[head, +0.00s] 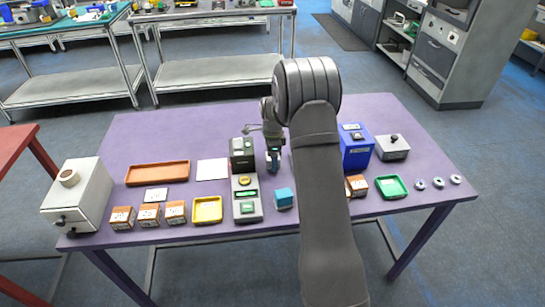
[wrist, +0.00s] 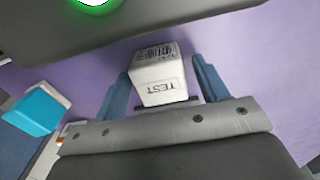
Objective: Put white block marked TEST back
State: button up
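The white block marked TEST (wrist: 160,76) sits between my gripper's two blue fingers in the wrist view. Its TEST face points toward the camera with the lettering upside down, and a barcode shows on the adjoining face. My gripper (wrist: 161,72) (head: 273,168) is around the block; a narrow purple strip shows between the block and the right finger, while the left finger is very close to it. In the head view my gripper points down beside the dark scanner unit (head: 242,153), and I cannot make out the white block there.
A teal block (head: 283,199) (wrist: 34,109) stands close by. A grey device with a green display (head: 246,208) is left of it. Orange blocks (head: 149,216), a yellow tray (head: 207,210), a green tray (head: 391,188) and a blue box (head: 356,150) also stand on the purple table (head: 130,130).

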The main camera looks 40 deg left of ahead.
notch_tip(320, 180, up, 12)
jog(key=shift+r, duration=0.2)
dwell(0.4)
notch_tip(320, 180, down, 12)
jog(key=shift+w+r, duration=0.1)
jog(key=shift+r, duration=1.8)
jog(key=shift+f, duration=0.1)
